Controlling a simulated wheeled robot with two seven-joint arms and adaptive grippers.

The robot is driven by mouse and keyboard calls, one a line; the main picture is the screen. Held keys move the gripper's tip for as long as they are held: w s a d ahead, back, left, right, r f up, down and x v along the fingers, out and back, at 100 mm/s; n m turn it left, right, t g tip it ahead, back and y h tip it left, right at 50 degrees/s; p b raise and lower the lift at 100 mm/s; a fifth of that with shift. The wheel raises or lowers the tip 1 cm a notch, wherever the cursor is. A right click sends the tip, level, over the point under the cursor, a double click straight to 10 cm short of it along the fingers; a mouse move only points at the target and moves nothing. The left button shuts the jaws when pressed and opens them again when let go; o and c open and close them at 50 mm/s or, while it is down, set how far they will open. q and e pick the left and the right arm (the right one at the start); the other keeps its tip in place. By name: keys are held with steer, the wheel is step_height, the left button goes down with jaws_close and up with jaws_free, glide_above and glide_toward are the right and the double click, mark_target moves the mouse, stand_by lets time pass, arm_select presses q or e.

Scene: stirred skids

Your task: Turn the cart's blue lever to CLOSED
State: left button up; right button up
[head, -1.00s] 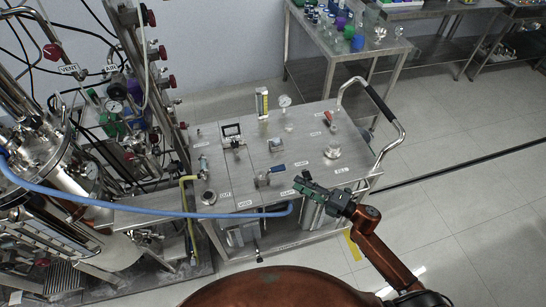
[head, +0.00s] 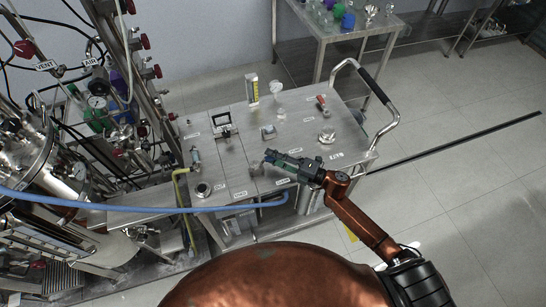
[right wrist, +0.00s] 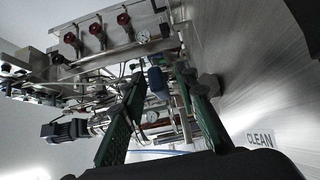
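The steel cart (head: 225,162) stands in front of me, its top facing up. My right gripper (head: 269,155) reaches in low from the right over the front middle of the cart top and hides most of the blue lever in the head view. In the right wrist view, the blue lever (right wrist: 156,80) shows as a short blue piece between the tips of the two green fingers (right wrist: 159,78). The fingers are apart, and I cannot tell whether either touches the lever. The lever's position labels are too small to read. My left gripper is not in view.
A red-handled valve (head: 321,102), a gauge (head: 277,87) and a yellow flowmeter (head: 251,89) stand farther back on the cart. A blue hose (head: 150,208) crosses in front at left. A pipe rack with a steel vessel (head: 32,165) fills the left.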

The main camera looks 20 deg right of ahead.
jaws_close()
stand_by(0.3)
stand_by(0.5)
